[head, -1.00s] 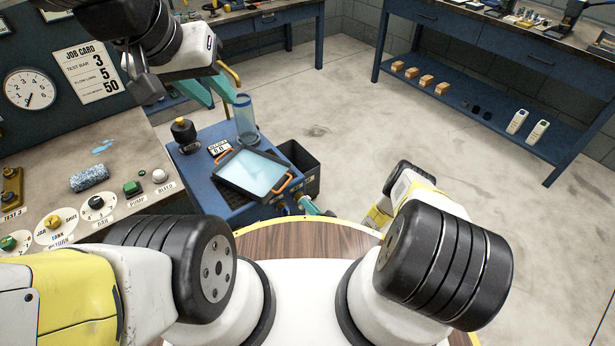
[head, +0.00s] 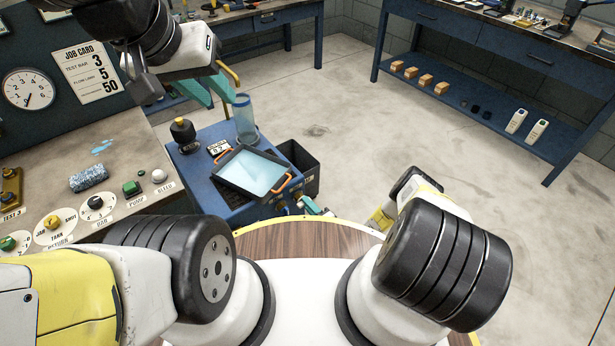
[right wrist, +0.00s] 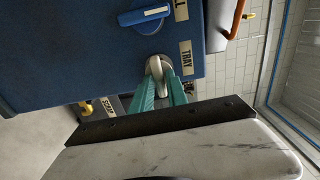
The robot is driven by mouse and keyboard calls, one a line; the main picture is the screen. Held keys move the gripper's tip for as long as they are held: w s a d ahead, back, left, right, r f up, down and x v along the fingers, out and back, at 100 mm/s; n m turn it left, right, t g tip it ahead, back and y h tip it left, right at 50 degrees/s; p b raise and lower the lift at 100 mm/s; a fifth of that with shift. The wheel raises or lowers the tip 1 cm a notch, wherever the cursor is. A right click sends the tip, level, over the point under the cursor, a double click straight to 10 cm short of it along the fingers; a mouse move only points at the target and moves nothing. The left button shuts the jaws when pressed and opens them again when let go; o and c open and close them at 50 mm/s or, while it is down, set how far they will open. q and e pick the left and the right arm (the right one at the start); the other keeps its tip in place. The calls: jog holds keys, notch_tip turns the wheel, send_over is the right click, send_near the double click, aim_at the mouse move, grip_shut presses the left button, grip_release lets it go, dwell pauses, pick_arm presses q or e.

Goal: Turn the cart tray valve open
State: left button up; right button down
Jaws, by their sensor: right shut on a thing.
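The blue cart (head: 215,150) stands ahead, with a dark tray (head: 222,179) holding pale blue liquid on top. In the right wrist view the tray valve's pale grey lever (right wrist: 155,63) sticks out of the cart's face beside a TRAY label (right wrist: 187,58). My right gripper (right wrist: 160,85) is shut on this lever, its teal fingers on either side. In the head view this gripper (head: 309,204) shows only in part, low at the cart's front. My left gripper (head: 217,98) hangs open near the clear cylinder (head: 245,122), its teal fingers apart.
A second valve with a blue handle (right wrist: 145,15) sits close to the tray valve. A black bin (head: 304,168) stands beside the cart. A bench with knobs and buttons (head: 120,160) is at the left. The floor to the right is open up to a blue workbench (head: 480,110).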

jog(key=shift+s+f, duration=0.1)
dwell(0.4)
jog(key=c, duration=1.5)
grip_release()
jog(key=shift+o, duration=0.2)
jog(key=v, duration=0.8)
